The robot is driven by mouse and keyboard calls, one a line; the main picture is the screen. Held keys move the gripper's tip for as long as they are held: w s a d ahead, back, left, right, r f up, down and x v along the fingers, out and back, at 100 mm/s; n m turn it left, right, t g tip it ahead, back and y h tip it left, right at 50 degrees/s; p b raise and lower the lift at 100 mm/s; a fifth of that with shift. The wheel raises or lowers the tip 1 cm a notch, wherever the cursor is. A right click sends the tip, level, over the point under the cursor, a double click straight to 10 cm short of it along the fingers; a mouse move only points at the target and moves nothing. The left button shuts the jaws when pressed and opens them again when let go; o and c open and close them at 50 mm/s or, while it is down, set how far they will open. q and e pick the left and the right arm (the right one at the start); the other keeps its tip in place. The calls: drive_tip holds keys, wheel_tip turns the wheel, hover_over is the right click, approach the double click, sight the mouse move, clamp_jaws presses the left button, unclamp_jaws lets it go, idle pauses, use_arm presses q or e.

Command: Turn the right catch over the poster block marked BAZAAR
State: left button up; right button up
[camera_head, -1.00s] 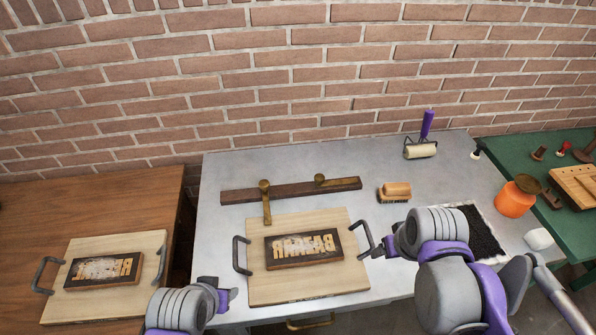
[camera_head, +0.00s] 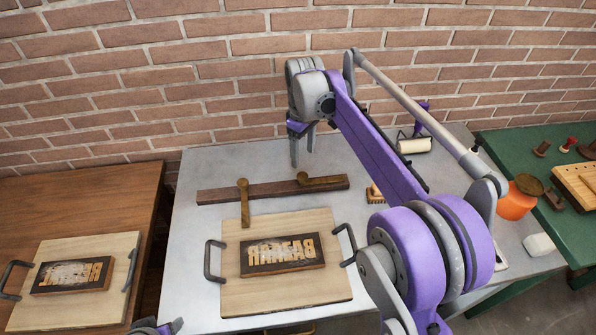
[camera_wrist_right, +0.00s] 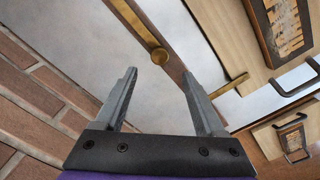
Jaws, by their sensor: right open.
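The poster block (camera_head: 283,256) with raised, mirrored BAZAAR letters lies on a pale board (camera_head: 318,292). Behind it runs a dark bar (camera_head: 218,196) with two brass catches. The right catch (camera_head: 321,183) lies along the bar, pointing right; it also shows in the wrist view (camera_wrist_right: 159,55). The left catch (camera_head: 244,204) points forward, its tip over the board's back edge. My right gripper (camera_head: 301,152) is open and empty, fingers down, above the table behind the bar; its fingers also show in the wrist view (camera_wrist_right: 158,75). My left gripper (camera_head: 158,327) barely shows at the bottom edge.
A second board (camera_head: 112,253) with a block stands on the brown table at left. A brush (camera_head: 375,195) and a roller (camera_head: 413,145) lie to the right, partly behind my right arm. The brick wall (camera_head: 200,80) rises close behind the grey table.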

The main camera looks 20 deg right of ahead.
sight(303, 175)
wheel_tip(303, 175, down, 8)
drive_tip(key=shift+f, duration=0.2)
clamp_jaws()
idle(0.4)
idle(1.1)
